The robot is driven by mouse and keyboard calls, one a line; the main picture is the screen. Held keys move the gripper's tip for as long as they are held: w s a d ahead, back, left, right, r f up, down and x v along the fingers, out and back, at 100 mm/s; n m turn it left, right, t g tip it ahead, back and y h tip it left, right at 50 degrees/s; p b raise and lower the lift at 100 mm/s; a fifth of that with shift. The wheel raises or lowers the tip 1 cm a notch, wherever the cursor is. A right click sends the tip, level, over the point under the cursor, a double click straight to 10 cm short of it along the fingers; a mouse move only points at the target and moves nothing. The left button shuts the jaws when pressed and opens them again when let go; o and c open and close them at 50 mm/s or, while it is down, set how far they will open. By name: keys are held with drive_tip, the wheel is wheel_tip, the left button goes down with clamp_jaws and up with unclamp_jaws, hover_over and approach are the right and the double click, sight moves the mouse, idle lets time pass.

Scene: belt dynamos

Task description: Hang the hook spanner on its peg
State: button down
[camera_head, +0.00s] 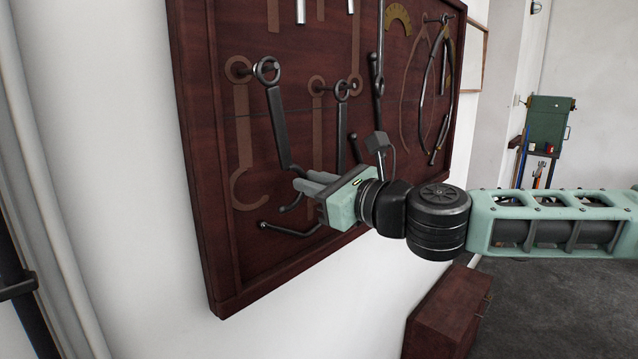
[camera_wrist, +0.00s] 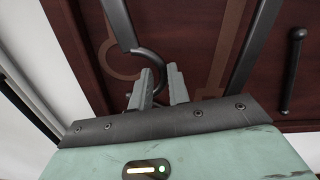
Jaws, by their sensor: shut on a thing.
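The hook spanner (camera_head: 278,122) is a dark grey bar with a ring at its top and a curved hook at its lower end. My gripper (camera_head: 305,187) is shut on it near the hook, in front of the board. The wrist view shows the hook (camera_wrist: 158,62) running down to the fingers (camera_wrist: 158,88), which partly hide it. The ring (camera_head: 266,70) is at the outer end of the peg (camera_head: 249,71); I cannot tell whether the peg passes through it. The spanner's painted outline (camera_head: 243,125) shows on the board to the left.
The dark red tool board (camera_head: 212,200) is on the white wall. Another ring-ended tool (camera_head: 341,120) hangs close on the right, and a bar peg (camera_head: 290,230) juts out below my gripper. A brown chest (camera_head: 440,315) stands on the floor below.

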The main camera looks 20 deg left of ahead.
drive_tip(key=c, duration=1.3)
unclamp_jaws()
drive_tip(key=shift+o, duration=0.2)
